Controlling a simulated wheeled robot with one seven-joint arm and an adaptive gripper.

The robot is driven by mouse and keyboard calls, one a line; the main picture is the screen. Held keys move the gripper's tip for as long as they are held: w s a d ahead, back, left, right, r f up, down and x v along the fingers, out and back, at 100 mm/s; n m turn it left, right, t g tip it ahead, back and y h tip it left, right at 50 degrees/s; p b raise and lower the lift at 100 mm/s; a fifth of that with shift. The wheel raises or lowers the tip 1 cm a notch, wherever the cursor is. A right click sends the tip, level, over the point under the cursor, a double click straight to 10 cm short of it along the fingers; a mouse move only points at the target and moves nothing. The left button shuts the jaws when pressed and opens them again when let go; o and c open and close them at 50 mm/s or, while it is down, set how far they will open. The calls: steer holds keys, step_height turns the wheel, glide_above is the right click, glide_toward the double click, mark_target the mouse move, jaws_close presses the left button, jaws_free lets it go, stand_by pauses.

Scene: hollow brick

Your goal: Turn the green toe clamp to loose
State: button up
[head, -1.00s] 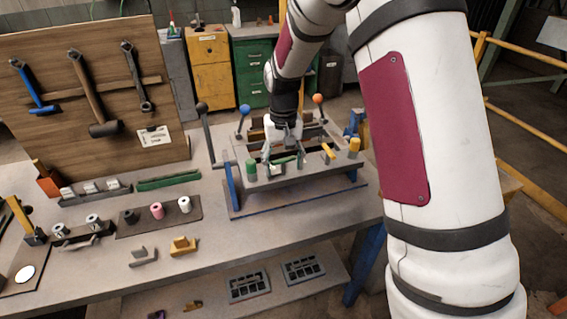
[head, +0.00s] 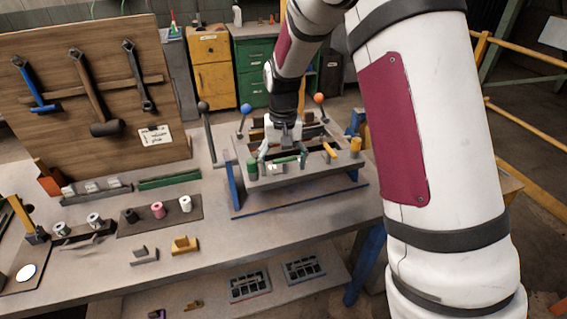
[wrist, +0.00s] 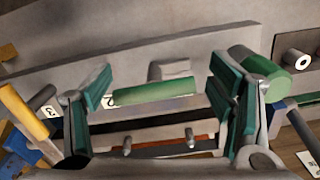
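The green toe clamp's bar (wrist: 155,93) lies crosswise between my gripper's two teal-padded fingers in the wrist view. In the head view the green bar (head: 286,160) is on the front edge of the grey fixture. My gripper (wrist: 165,88) is open; its fingers stand apart, one near each end of the bar. A gap shows at the right end; at the left end I cannot tell touching from apart. In the head view my gripper (head: 284,151) points down over the fixture's front. A green round knob (wrist: 270,72) is just beyond the right finger.
A yellow bar (head: 328,152) and yellow knob (head: 355,147) stand on the fixture's right side. Levers with a blue ball (head: 245,109) and an orange ball (head: 319,98) rise behind. A dark-knobbed lever (head: 207,130) stands left.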

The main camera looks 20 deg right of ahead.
step_height(320, 180, up, 11)
steer(key=shift+r, duration=0.55)
stand_by(0.4)
